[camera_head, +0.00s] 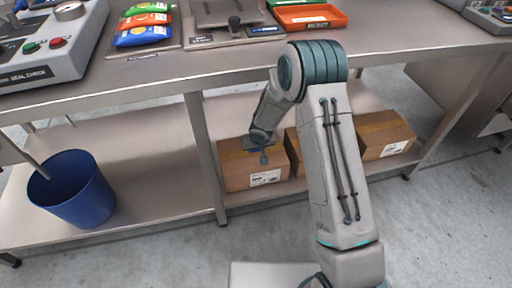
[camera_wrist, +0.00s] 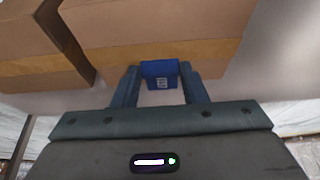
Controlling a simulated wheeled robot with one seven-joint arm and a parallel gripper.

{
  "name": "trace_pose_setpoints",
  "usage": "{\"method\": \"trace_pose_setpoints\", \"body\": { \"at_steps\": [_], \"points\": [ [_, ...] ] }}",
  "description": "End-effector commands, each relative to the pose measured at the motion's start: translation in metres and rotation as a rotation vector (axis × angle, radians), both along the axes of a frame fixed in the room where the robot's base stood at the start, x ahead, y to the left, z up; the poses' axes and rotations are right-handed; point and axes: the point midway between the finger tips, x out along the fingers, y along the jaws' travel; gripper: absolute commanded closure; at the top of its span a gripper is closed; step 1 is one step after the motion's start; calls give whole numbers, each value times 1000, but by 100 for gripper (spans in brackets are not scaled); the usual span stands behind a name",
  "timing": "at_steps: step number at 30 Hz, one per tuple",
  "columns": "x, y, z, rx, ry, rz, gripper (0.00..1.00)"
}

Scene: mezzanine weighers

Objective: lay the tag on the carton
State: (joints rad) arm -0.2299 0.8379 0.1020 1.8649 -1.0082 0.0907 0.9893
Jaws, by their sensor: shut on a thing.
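My gripper (camera_wrist: 160,85) is shut on a small blue tag (camera_wrist: 160,68) with a white printed mark, held between its two fingertips. In the head view my gripper (camera_head: 263,155) is low, in front of the left carton (camera_head: 235,178) on the shelf under the bench. That brown carton has a white label on its front. In the wrist view a brown carton (camera_wrist: 160,22) with a lighter tape band fills the top, just beyond the tag. I cannot tell whether they touch. The tag is too small to make out in the head view.
A middle carton (camera_head: 293,150), partly behind my arm, and a right carton (camera_head: 385,138) share the lower shelf. A blue bin (camera_head: 72,190) stands left. The bench edge (camera_head: 150,75) overhangs the cartons. Colored packets (camera_head: 145,35) and an orange tray (camera_head: 310,17) lie on the bench top.

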Motion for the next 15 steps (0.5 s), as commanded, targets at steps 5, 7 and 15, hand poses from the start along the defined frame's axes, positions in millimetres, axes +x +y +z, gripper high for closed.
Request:
{"method": "trace_pose_setpoints", "body": {
  "at_steps": [5,7,15],
  "points": [
    [0,1,-15,0,1,1,86],
    [-1,1,-23,0,1,2,86],
    [0,1,-53,-1,1,1,86]
  ]
}}
